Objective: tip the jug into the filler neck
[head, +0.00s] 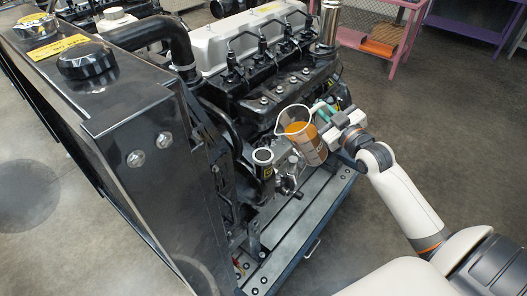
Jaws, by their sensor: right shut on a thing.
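The jug (313,152) is a clear vessel with a pale rim and handle, holding orange-brown liquid. It is in the middle of the head view, beside the engine's side, and looks tilted towards the left. My right gripper (326,116) is shut on the jug at its upper right side. The filler neck (262,157) is a short upright black tube with a pale rim and an open top. It is left of the jug and slightly lower in the picture, with a gap between them. My left gripper is not in view.
The engine (265,75) with its silver cover stands behind the jug. A tall black radiator housing (140,130) with a black cap (87,62) fills the left. The engine stand's metal rails (290,225) run below. Open floor lies right, with a pink-legged table (385,40) further back.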

